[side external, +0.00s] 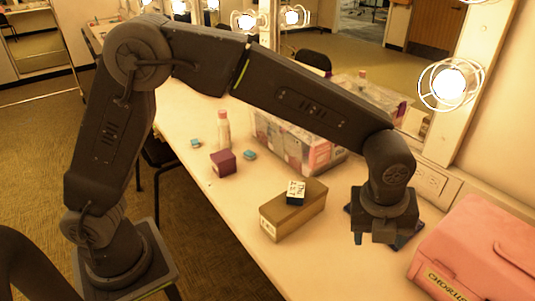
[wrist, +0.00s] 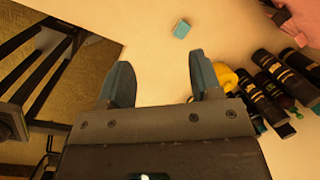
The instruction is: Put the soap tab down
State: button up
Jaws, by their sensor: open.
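A small teal soap tab (wrist: 181,28) lies flat on the pale counter in the wrist view, beyond my fingertips and apart from them. Two small teal tabs show in the side view, one nearer the purple box (side external: 249,154) and one farther left (side external: 195,143). I cannot tell whether either is the tab in the wrist view. My gripper (side external: 385,238) points down over the counter, right of a brown box. In the wrist view my gripper (wrist: 157,78) has its two fingers spread wide, with only bare counter between them.
The brown box (side external: 293,214) carries a small dark blue item with a white top (side external: 296,190). A pink case (side external: 480,250) stands at right. A purple box (side external: 223,162), a bottle (side external: 223,130) and a clear organizer (side external: 300,145) stand farther back. Dark bottles (wrist: 270,95) lie right of my fingers.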

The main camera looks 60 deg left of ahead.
jog(key=s+a+r+n+t, duration=0.1)
jog(key=s+a+r+n, duration=0.2)
jog(key=a+r+n, duration=0.35)
jog(key=s+a+r+n+t, duration=0.1)
jog(key=s+a+r+n, duration=0.25)
jog(key=a+n, duration=0.45)
jog(key=s+a+n+t, duration=0.1)
jog(key=s+a+n, duration=0.9)
jog(key=s+n, duration=0.2)
jog(key=shift+s+a+f+n, duration=0.3)
jog(key=shift+a+f+n, duration=0.1)
jog(key=shift+n, duration=0.25)
jog(key=shift+d, duration=0.1)
jog(key=shift+o, duration=0.5)
